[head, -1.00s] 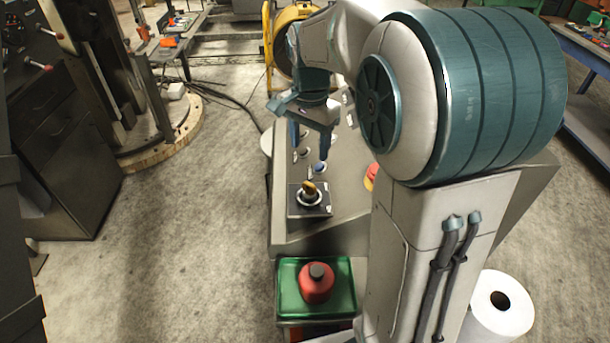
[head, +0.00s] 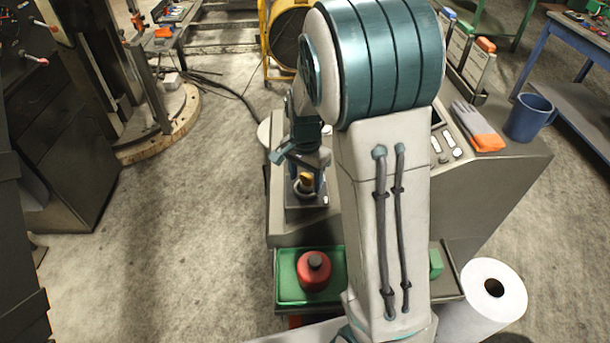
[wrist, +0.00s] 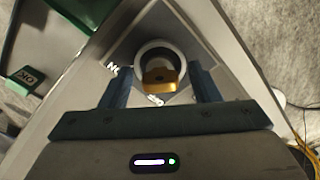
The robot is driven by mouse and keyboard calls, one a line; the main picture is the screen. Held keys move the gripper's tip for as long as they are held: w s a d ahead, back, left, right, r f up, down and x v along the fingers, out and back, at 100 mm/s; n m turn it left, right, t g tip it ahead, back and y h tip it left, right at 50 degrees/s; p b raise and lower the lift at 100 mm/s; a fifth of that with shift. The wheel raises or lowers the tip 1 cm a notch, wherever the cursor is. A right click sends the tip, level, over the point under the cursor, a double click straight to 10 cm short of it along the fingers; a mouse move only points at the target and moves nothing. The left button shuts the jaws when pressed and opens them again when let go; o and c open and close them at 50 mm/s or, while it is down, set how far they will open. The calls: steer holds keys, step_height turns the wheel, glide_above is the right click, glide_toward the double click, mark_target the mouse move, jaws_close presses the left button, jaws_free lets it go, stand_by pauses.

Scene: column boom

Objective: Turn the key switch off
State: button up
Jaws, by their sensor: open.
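The key switch (head: 305,184) has a yellow-orange knob on a dark square plate near the front left corner of the grey console. In the wrist view its yellow knob (wrist: 160,77) sits in a pale ring, with partly hidden lettering on the plate around it. My gripper (head: 309,172) is at the switch, just behind and above it in the head view. In the wrist view my gripper (wrist: 163,85) is open, with one finger on each side of the knob. A gap shows between the knob and each finger. The knob's exact turn position is hard to tell.
A white paper roll (head: 492,292) stands at lower right. My arm hides the console's middle.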

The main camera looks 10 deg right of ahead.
steer(key=shift+f, duration=0.1)
steer(key=c, duration=1)
steer(key=shift+n, duration=0.3)
steer(key=n+b, duration=0.2)
steer(key=shift+n, duration=0.4)
steer(key=n+b, duration=0.1)
steer(key=n, duration=0.3)
steer(key=shift+d+n+b, duration=0.15)
steer(key=shift+n+b, duration=0.15)
steer(key=shift+b, duration=0.05)
steer(key=n+b, duration=0.1)
steer(key=n, duration=0.3)
steer(key=shift+d, duration=0.1)
steer(key=shift+n+b, duration=0.35)
steer(key=shift+n, duration=1.75)
